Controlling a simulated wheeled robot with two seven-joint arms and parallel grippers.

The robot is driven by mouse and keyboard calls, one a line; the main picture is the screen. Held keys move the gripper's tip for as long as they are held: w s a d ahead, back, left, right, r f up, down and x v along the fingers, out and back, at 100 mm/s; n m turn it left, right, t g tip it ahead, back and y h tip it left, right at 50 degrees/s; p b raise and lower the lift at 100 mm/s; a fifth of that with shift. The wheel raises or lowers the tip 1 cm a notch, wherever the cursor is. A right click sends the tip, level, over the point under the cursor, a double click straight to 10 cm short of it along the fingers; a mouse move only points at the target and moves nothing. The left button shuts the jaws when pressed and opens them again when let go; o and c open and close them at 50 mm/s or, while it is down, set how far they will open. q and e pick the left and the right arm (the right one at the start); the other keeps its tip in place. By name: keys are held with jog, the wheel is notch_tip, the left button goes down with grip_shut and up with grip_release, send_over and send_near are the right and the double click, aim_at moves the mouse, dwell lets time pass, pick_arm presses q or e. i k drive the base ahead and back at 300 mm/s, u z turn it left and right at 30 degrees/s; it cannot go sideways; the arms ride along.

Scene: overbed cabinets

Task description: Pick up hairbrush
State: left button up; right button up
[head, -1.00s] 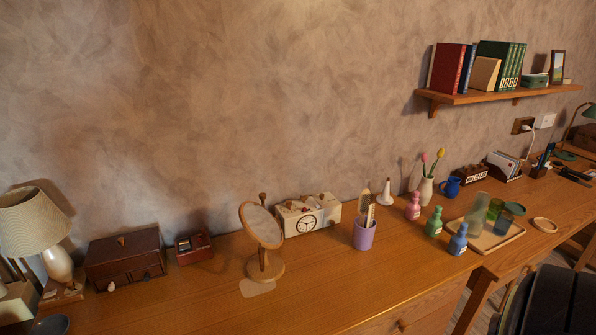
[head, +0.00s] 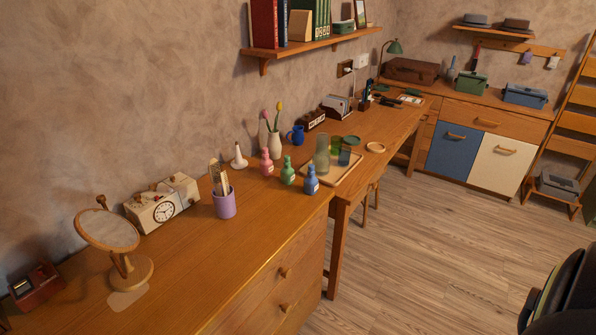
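I cannot clearly make out a hairbrush. A lavender cup (head: 225,204) stands on the wooden desk with several slim upright items (head: 217,178) in it, beige and brown. One of them may be a comb or brush, but they are too small to tell. Neither my left nor my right gripper is in view.
Around the cup on the desk (head: 215,258) stand a round mirror (head: 108,229), a cream clock box (head: 163,206), pink, green and blue bottles (head: 311,181), and a tray (head: 345,173) with glasses. Open floor (head: 440,255) lies right of the desk; blue and white cabinets (head: 452,150) stand beyond.

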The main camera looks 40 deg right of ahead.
aim_at(214, 166)
jog(key=z, duration=0.4)
jog(key=k, duration=0.55)
jog(key=u, duration=0.6)
jog(key=k, duration=0.6)
jog(key=z, duration=1.05)
jog(key=i, duration=1.9)
jog(key=u, duration=0.7)
